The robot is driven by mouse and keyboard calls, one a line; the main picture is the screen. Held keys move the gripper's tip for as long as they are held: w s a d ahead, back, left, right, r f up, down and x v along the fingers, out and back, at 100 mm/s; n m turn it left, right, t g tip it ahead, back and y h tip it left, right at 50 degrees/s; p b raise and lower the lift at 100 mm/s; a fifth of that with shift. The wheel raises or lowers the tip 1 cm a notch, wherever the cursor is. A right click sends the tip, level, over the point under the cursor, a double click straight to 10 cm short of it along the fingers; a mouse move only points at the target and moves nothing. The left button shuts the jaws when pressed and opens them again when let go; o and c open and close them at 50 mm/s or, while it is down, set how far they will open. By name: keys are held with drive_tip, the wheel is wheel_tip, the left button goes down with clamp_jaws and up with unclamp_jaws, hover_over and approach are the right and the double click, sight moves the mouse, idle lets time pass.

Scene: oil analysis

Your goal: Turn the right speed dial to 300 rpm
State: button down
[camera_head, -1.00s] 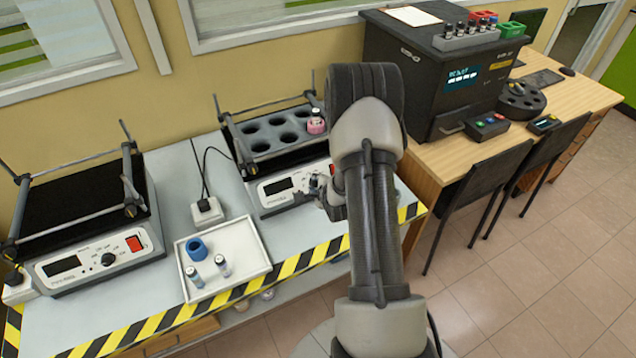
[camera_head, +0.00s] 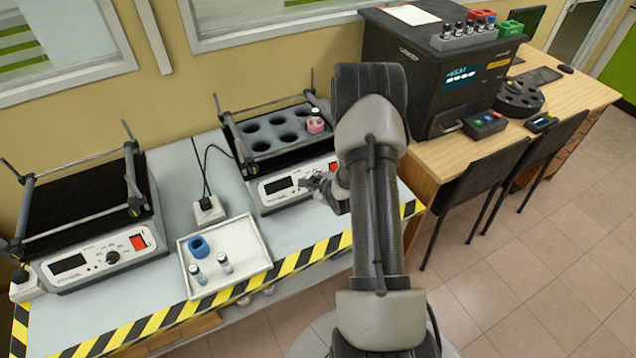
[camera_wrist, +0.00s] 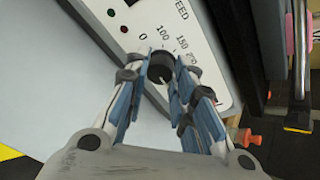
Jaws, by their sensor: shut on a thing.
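The right shaker (camera_head: 277,205) stands on the bench with its control panel facing front; its display (camera_head: 278,185) is dark. In the wrist view its black speed dial (camera_wrist: 160,66) sits on the white panel (camera_wrist: 150,18), with the printed marks 0, 100 and 150 readable and further marks partly cut off. My gripper (camera_wrist: 161,70) is shut on the dial, one finger on each side. A pale line shows on the dial, but its exact setting cannot be read. In the head view my gripper (camera_head: 318,184) is at the panel and hides the dial.
A left shaker (camera_head: 92,258) with a similar dial stands at the far left. Between them is a white tray (camera_head: 250,262) with a blue ring and two vials. A pink-based vial (camera_head: 315,122) stands in the right shaker's rack. A black analyser (camera_head: 420,85) stands on the desk at right.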

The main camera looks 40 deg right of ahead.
drive_tip(key=c, duration=1.3)
unclamp_jaws()
drive_tip(key=shift+c, duration=0.2)
drive_tip(key=v, duration=1.2)
drive_tip(key=shift+a, duration=0.1)
